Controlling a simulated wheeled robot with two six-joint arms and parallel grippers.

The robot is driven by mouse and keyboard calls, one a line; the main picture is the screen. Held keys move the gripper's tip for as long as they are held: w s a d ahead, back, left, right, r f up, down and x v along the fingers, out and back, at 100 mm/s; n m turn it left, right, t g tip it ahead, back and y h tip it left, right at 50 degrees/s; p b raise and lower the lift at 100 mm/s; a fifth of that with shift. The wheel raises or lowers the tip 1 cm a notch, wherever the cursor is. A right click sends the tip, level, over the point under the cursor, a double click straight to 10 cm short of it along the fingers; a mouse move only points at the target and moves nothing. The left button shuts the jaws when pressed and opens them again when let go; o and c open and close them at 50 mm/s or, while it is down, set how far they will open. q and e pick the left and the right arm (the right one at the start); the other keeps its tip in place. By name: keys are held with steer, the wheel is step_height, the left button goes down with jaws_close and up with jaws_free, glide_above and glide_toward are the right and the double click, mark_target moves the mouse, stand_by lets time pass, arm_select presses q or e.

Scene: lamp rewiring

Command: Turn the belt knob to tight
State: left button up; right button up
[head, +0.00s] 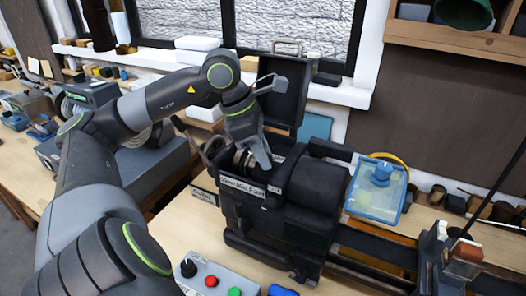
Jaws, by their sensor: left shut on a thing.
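The dark lathe (318,183) stands on the bench, with the lid (285,95) of its headstock swung up and open. Pulley-like rings (240,160) show in the open headstock. My left gripper (262,160) reaches down into this opening from above, beside the rings. Its jaws are shut on a small part there, which seems to be the belt knob. The fingers and the housing hide the knob, so its setting cannot be read. My right gripper is out of view.
A control box (215,280) with a black knob, a red button and a green button lies in front of the lathe. A blue clear guard (377,188) is at the lathe's right. A grey machine (90,98) stands at left. Bare bench shows left of the lathe.

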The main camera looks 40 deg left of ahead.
arm_select(q)
steer(key=shift+w+f+m+g+h+b, duration=0.15)
steer(key=shift+m+g+h+b, duration=0.2)
steer(key=shift+m+b, duration=0.85)
steer(key=m+g+b, duration=0.1)
steer(key=m, duration=0.2)
steer(key=shift+m+h, duration=0.25)
steer(key=shift+m, duration=0.05)
steer(key=shift+r+m+g, duration=0.25)
steer(key=shift+m, duration=0.05)
steer(key=shift+r+m+g+p, duration=0.1)
steer(key=shift+m+g+p, duration=0.2)
steer(key=shift+m+p, duration=0.4)
steer(key=shift+w+m+p, duration=0.1)
steer(key=shift+m+p, duration=0.3)
steer(key=shift+p, duration=0.4)
steer(key=shift+a+m+g+p, duration=0.1)
steer(key=shift+m+g+p, duration=0.25)
steer(key=shift+p, duration=0.25)
